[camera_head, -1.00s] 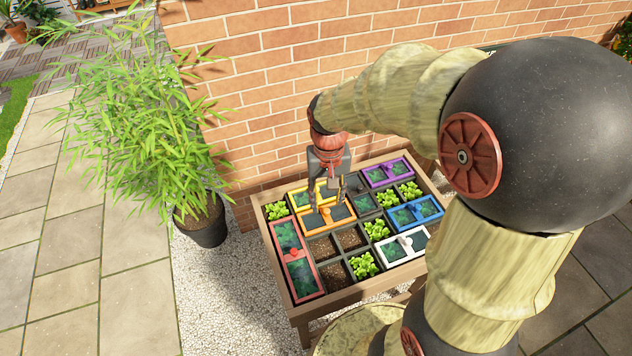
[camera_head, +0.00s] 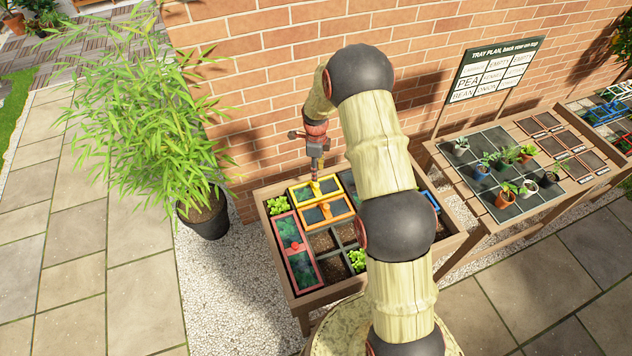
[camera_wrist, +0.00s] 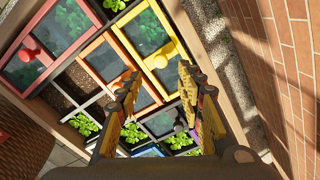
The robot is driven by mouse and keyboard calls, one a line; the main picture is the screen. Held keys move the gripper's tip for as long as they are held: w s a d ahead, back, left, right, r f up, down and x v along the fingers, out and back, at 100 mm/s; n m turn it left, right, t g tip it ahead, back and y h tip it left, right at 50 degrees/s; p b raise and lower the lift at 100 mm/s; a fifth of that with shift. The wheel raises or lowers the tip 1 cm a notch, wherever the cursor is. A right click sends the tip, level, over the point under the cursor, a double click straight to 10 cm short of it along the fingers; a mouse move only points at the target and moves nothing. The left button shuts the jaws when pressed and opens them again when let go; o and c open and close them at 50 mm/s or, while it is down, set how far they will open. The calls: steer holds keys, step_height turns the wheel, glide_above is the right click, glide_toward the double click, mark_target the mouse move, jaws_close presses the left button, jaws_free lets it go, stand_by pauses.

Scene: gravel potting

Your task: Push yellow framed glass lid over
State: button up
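The yellow framed glass lid (camera_head: 303,194) lies flat over a compartment at the back left of the planter, with a yellow knob in its middle. In the wrist view the yellow lid (camera_wrist: 145,33) shows beyond the fingertips, its knob near the gap between them. My gripper (camera_head: 315,178) points down just above this lid, close to the knob; whether it touches cannot be told. In the wrist view my gripper (camera_wrist: 160,76) has its two fingers apart with nothing between them.
An orange lid (camera_head: 313,216) lies right in front of the yellow one, and a red lid (camera_head: 294,250) is at the left. My arm hides the planter's right part. A brick wall (camera_head: 235,95) stands close behind; a table with pots (camera_head: 525,190) is at the right.

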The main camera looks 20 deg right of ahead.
mark_target(316, 184)
steer(key=m, duration=0.2)
steer(key=shift+w+f+m, duration=0.1)
steer(key=shift+f+m, duration=0.05)
steer(key=shift+m, duration=0.25)
step_height(316, 184, down, 8)
steer(key=shift+r, duration=0.2)
steer(key=c, duration=0.3)
jaws_close()
stand_by(0.5)
